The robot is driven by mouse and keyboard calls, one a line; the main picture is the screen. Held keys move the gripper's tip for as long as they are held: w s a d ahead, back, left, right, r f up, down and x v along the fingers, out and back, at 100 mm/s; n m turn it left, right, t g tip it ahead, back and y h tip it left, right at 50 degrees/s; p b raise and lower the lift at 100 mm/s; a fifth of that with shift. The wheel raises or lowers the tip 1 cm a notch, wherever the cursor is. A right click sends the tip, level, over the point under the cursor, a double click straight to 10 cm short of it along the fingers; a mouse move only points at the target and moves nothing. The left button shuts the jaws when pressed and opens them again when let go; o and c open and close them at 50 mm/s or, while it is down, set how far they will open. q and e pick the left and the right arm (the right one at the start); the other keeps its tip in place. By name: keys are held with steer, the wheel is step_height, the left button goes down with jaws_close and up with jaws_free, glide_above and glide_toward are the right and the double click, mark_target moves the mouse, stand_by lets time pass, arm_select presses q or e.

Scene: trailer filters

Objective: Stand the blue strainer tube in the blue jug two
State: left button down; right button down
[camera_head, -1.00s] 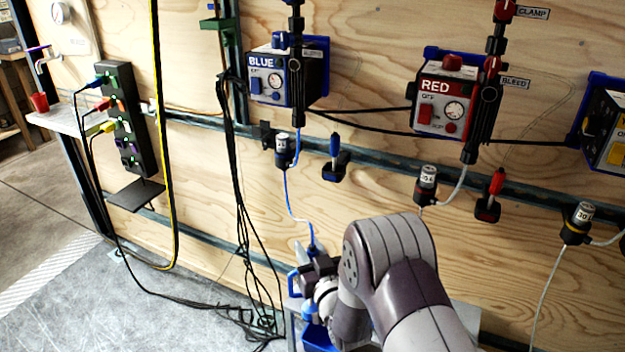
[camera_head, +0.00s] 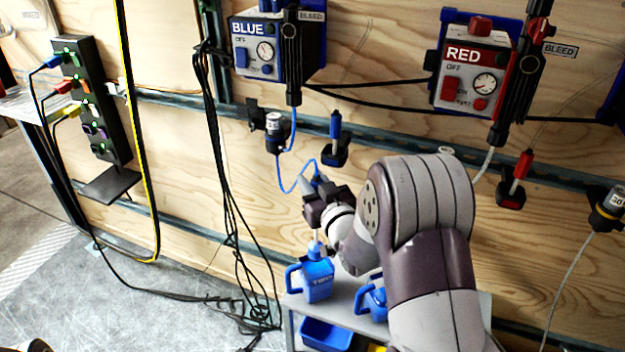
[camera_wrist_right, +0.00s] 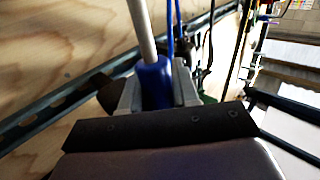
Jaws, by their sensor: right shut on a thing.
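My right gripper (camera_head: 322,202) is shut on the blue strainer tube (camera_head: 318,180), above the blue jug two (camera_head: 318,283). A thin blue hose loops up from the tube to the left. In the right wrist view, the tube's blue grip (camera_wrist_right: 155,82) sits between the two grey fingers, with a pale rod (camera_wrist_right: 142,30) running from it. In the head view a short pale piece shows between the gripper and the jug's neck. I cannot tell whether its lower end is inside the mouth or only over it. My left gripper is not in view.
Another blue jug (camera_head: 371,300) stands right of jug two on the grey shelf (camera_head: 345,312), partly behind my right arm. A blue bin (camera_head: 326,335) is below. Black cables (camera_head: 228,190) hang to the left. The blue hose runs to a cylinder (camera_head: 276,132) on the wall rail.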

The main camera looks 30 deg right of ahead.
mark_target(317, 237)
step_height(317, 237, down, 12)
steer(key=b, duration=1)
steer(key=shift+f, duration=0.15)
steer(key=shift+f+b, duration=0.75)
steer(key=shift+f, duration=0.1)
steer(key=c, duration=0.8)
jaws_free()
steer(key=shift+o, duration=0.2)
steer(key=shift+s, duration=0.15)
steer(key=s+a+p, duration=0.1)
steer(key=s+p, duration=0.2)
steer(key=s, duration=0.9)
steer(key=shift+s, duration=0.25)
steer(key=shift+w+p, duration=0.1)
steer(key=shift+p, duration=0.2)
